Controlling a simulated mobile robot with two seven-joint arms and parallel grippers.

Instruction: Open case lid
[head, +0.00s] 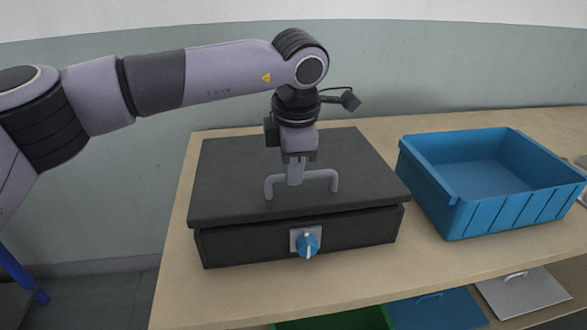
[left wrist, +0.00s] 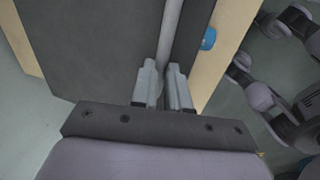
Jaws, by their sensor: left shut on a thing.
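The dark grey case (head: 300,238) stands on the wooden table, with its flat lid (head: 235,165) on top. The lid sits slightly tilted over the body, with a thin dark line between them at the front. A grey bar handle (head: 322,175) is fixed on the lid. My left gripper (head: 295,181) comes down from above and is shut on the handle near its middle. The left wrist view shows the handle (left wrist: 171,30) running between the two fingers (left wrist: 163,85). A blue knob (head: 307,245) on a light plate is on the case's front. My right gripper is not in view.
An empty-looking blue bin (head: 490,180) stands right of the case. Bare table (head: 270,300) lies in front of the case. Blue and green bins and a light lid show on a shelf below. A wall is behind the table.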

